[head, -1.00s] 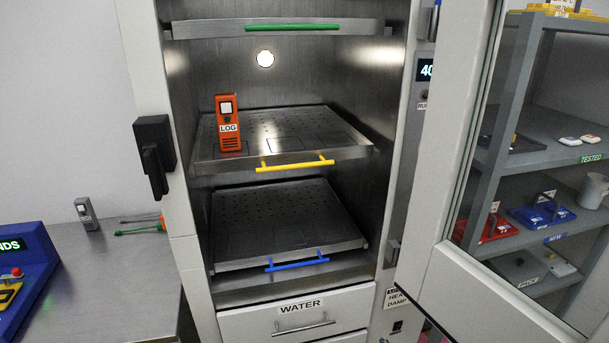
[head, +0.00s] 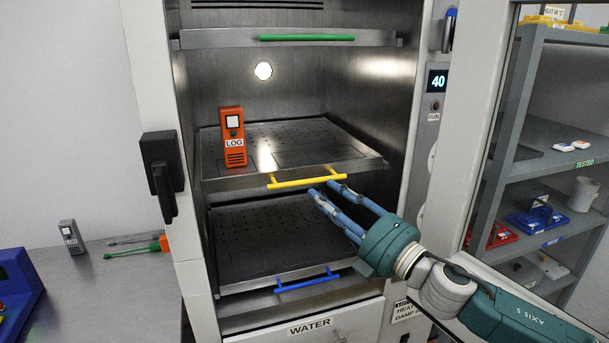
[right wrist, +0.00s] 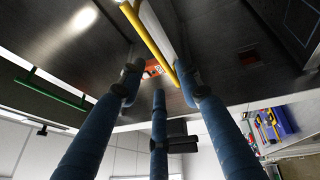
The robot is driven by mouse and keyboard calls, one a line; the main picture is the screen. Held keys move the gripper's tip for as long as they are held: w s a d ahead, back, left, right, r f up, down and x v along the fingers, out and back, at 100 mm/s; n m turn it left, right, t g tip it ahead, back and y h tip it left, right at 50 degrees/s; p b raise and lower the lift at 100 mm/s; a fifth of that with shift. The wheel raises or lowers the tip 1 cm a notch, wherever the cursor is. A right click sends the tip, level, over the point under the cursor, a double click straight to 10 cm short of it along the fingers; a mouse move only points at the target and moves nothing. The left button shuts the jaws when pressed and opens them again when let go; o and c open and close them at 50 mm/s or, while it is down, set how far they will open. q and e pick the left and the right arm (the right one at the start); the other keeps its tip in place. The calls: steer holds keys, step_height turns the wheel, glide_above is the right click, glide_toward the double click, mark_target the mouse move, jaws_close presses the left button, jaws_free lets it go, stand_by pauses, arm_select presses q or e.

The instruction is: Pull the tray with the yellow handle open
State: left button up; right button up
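The tray with the yellow handle (head: 297,148) is the middle perforated metal tray inside the open steel chamber. Its yellow handle (head: 300,182) is a bar along the front edge; it also shows in the right wrist view (right wrist: 150,43). My right gripper (head: 326,190) reaches in from the lower right, its blue fingertips close to the handle's right end. In the right wrist view its fingers (right wrist: 160,80) are spread, with the bar's end near the right-hand fingertip. Contact cannot be told. My left gripper is out of view.
An orange LOG device (head: 233,140) stands on the tray's left side. A green-handled tray (head: 220,38) is above and a blue-handled tray (head: 245,288) below. The open glass door and a grey shelf (head: 560,135) flank my right arm.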

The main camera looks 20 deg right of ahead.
mark_target(306, 181)
steer(key=p+x, duration=0.2)
steer(key=x, duration=0.4)
steer(key=shift+w+r, duration=0.15)
steer(key=shift+r, duration=0.05)
steer(key=shift+w+a+p, duration=0.35)
steer(key=shift+w+p, duration=0.05)
steer(key=shift+w, duration=0.2)
jaws_close()
